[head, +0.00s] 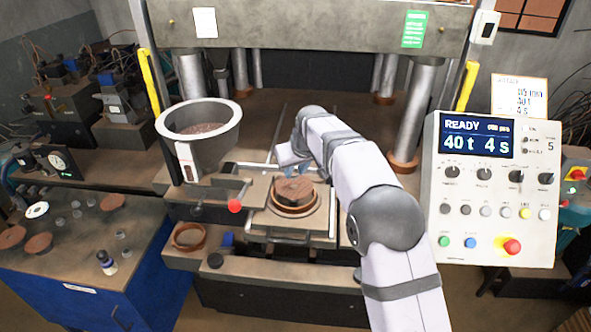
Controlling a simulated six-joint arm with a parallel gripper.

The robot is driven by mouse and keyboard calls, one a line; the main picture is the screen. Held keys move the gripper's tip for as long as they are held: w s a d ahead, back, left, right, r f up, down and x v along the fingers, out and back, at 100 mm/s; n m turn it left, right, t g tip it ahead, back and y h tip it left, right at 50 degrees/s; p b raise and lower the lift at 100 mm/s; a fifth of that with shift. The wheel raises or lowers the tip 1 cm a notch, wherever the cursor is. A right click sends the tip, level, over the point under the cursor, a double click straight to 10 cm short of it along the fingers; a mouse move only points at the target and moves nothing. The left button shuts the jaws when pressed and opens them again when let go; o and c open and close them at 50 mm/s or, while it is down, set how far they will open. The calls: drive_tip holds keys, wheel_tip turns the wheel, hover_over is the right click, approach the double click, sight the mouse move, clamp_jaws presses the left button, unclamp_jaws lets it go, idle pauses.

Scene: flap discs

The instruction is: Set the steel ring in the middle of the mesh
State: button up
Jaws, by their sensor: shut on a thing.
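My gripper (291,173) is at the press, low over the round mould (296,211). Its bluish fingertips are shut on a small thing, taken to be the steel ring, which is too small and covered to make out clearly. The mesh shows as a dark brown round face (296,190) inside the copper-coloured rim of the mould. The fingertips are over the far part of this face, near its middle from left to right. I cannot tell whether the held ring touches the mesh.
A grey hopper (198,133) and a lever with a red knob (234,205) stand left of the mould. Press columns (414,110) rise behind. The control panel (490,190) is at right. The left bench (75,270) holds discs, several small metal pieces and a bottle (106,262).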

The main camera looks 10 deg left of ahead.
drive_tip(key=shift+f, duration=0.4)
drive_tip(key=shift+f+b, duration=0.35)
drive_tip(key=shift+b, duration=0.1)
drive_tip(key=shift+f+b, duration=0.35)
drive_tip(key=shift+f, duration=0.3)
idle(1.8)
drive_tip(key=o, duration=1)
drive_tip(key=shift+c, duration=0.2)
drive_tip(key=shift+r, duration=0.1)
drive_tip(key=b+v, duration=0.3)
drive_tip(key=v, duration=0.4)
